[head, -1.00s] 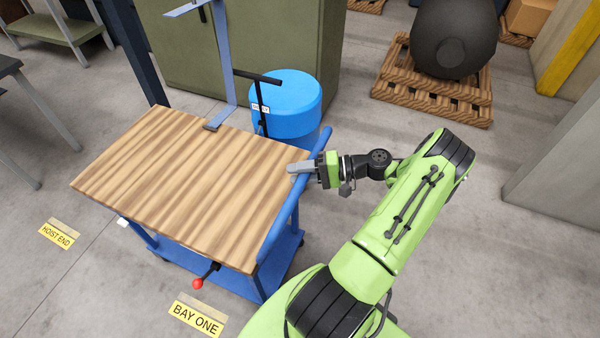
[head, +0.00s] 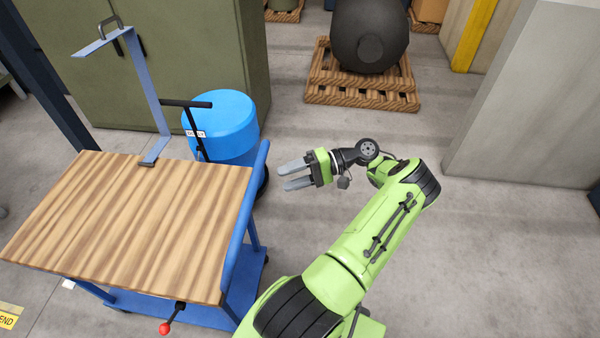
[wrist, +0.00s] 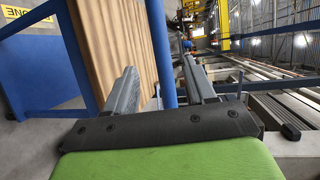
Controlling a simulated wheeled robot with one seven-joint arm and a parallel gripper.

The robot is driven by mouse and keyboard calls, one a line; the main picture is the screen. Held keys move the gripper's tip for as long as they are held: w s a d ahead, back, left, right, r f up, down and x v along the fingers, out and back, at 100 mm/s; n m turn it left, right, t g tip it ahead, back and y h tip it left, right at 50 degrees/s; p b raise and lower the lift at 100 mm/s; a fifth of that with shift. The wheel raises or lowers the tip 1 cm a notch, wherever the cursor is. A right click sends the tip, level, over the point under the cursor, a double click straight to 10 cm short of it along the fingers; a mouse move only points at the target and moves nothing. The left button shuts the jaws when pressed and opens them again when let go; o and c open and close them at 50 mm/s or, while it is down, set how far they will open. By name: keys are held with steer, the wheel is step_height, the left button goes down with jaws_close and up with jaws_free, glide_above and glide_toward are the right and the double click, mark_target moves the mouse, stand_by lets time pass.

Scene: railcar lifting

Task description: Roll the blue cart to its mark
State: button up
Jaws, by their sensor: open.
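The blue cart has a striped wooden top (head: 130,220), a blue lower deck and a blue push bar (head: 244,220) along its right edge. My gripper (head: 283,177) is open and empty, a little right of the bar's far end. In the wrist view the push bar (wrist: 163,55) shows between the two fingers (wrist: 160,80), ahead of them. A red-knobbed lever (head: 165,327) sticks out below the cart's near side. A yellow floor label reading "END" (head: 8,318) is cut off at the bottom left.
A blue drum (head: 222,130) stands close behind the cart's right end. A blue upright with a handled hook (head: 150,95) rises at its back edge. A green cabinet (head: 180,70) and a pallet (head: 362,92) with a dark tank stand behind. Floor right of my arm is clear.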

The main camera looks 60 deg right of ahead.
steer(key=v, duration=0.3)
steer(key=shift+s, duration=0.1)
stand_by(0.7)
